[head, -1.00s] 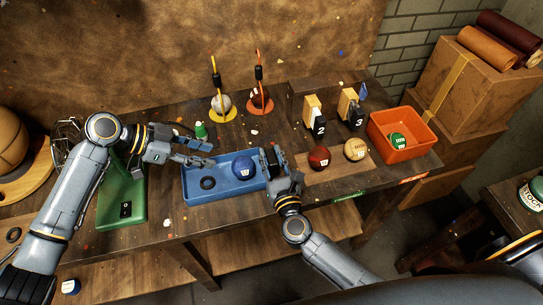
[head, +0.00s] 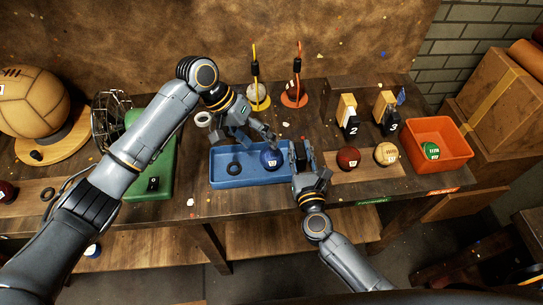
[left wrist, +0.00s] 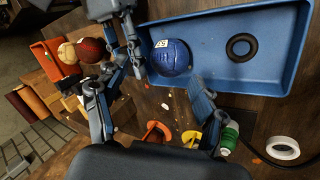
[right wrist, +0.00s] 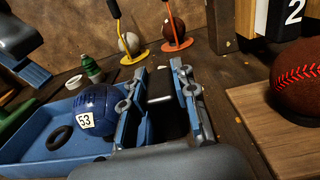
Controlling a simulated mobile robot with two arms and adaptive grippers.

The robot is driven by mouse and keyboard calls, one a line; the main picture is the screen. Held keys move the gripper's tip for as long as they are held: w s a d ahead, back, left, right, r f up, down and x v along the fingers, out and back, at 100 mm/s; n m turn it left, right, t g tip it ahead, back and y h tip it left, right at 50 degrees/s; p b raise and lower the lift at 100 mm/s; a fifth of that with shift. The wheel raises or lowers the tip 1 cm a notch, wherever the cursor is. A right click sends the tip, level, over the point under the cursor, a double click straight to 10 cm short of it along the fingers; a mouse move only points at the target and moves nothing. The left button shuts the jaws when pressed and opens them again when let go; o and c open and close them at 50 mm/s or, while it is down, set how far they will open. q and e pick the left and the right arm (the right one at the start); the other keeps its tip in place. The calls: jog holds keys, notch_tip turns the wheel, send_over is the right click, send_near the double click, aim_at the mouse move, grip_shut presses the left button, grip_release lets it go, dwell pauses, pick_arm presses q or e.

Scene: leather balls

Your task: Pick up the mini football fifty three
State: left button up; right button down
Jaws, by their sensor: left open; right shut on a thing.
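The mini football fifty three is a dark blue ball (head: 271,159) lying in the right part of a blue tray (head: 222,181). Its white label reads 53 in the right wrist view (right wrist: 97,108). My left gripper (head: 258,142) is open at the ball's far side. In the left wrist view the ball (left wrist: 169,58) shows between and beyond its spread fingers; I cannot tell whether they touch it. My right gripper (head: 302,158) is beside the tray's right end, shut on a dark block (right wrist: 160,88) with a pale edge. The fingers hide part of that block.
A black ring (head: 233,168) lies in the tray. Right of my right gripper are a dark red ball (head: 348,158), a cream ball (head: 386,153) and an orange bin (head: 440,139) holding a green ball (head: 431,150). Two ball stands (head: 258,96) (head: 295,94) stand behind the tray.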

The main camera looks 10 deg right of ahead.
aim_at(271, 151)
pick_arm(q)
jog(key=n, duration=0.2)
jog(key=d+n+y, duration=0.1)
jog(key=shift+w+d+r+n+y, duration=0.1)
jog(key=shift+d+r+n+y, duration=0.1)
jog(key=shift+r+n+y, duration=0.15)
jog(key=shift+d+r+n+y, duration=0.25)
jog(key=shift+n+y, duration=0.1)
jog(key=shift+n, duration=0.7)
jog(key=n, duration=0.2)
jog(key=r+n+y, duration=0.1)
jog(key=shift+w+d+t, duration=0.2)
jog(key=shift+d+t, duration=0.1)
jog(key=shift+t, duration=0.1)
jog(key=n, duration=0.2)
jog(key=r+n+y, duration=0.1)
jog(key=shift+w+d+n+t, duration=0.2)
jog(key=shift+n+t, duration=0.1)
jog(key=shift+n, duration=0.1)
jog(key=shift+y, duration=0.3)
jog(key=shift+n, duration=0.3)
notch_tip(271, 151, down, 6)
jog(key=shift+d+f, duration=0.15)
jog(key=shift+f, duration=0.1)
jog(key=shift+s+d+f, duration=0.1)
jog(key=shift+s+f, duration=0.05)
jog(key=shift+f, duration=2.45)
jog(key=c, duration=1)
